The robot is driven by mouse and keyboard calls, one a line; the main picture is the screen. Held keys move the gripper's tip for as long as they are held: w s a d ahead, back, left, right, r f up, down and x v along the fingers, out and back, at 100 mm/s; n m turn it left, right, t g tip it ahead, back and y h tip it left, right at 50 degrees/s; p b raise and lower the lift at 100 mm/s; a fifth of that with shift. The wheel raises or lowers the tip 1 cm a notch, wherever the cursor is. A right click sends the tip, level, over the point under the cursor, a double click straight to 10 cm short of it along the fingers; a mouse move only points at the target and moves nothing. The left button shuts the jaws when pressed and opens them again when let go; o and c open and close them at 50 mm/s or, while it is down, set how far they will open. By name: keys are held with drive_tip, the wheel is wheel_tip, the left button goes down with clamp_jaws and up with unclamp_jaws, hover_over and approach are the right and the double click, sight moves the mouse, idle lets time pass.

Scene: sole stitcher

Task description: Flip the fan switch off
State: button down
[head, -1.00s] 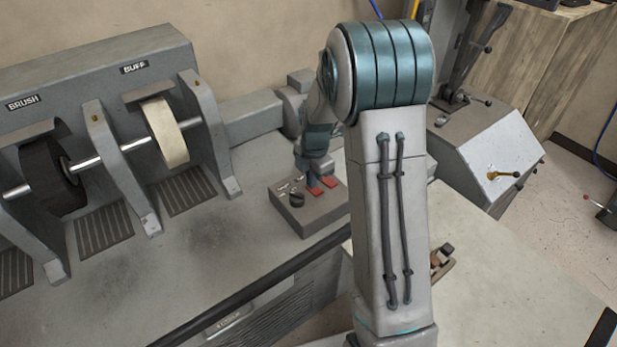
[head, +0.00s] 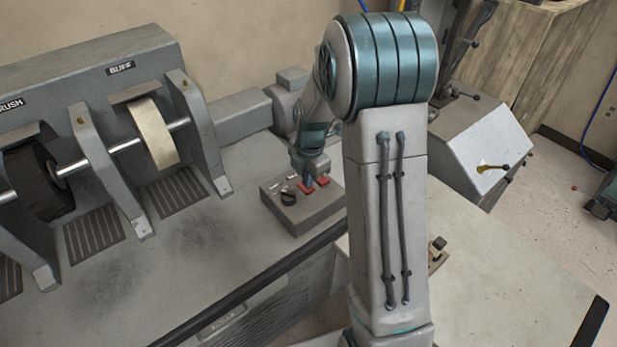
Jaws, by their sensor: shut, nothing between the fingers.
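A grey control box (head: 300,212) sits on the bench top near its front edge. On its upper face are a black knob (head: 288,198), small pale labels and red switches (head: 322,187). My gripper (head: 309,183) points down at the box, shut and empty, with its tip at or just above the red switches. I cannot tell whether it touches one. The gripper partly hides the switches, and their on or off positions are too small to read. Which switch is the fan's cannot be read either.
The brush wheel (head: 42,180) and buff wheel (head: 153,135) stand on the machine at left, with slotted grates below. A motor housing (head: 287,105) is behind the box. A pale table (head: 500,270) is at right. My arm column blocks the middle.

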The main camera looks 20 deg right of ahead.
wheel_tip(320, 180, up, 14)
drive_tip(key=w+p, duration=0.1)
drive_tip(key=shift+w+a+f, duration=0.2)
drive_tip(key=shift+w+a, duration=0.1)
idle(0.3)
drive_tip(key=s+a+r+m+t, duration=0.1)
drive_tip(key=s+m, duration=1)
drive_tip(key=s, duration=0.1)
drive_tip(key=s+a+r+m+t, duration=0.1)
drive_tip(key=s+m, duration=1)
drive_tip(key=s, duration=0.2)
drive_tip(key=shift+a+r, duration=0.2)
drive_tip(key=shift+a, duration=0.05)
drive_tip(key=shift+s, duration=0.1)
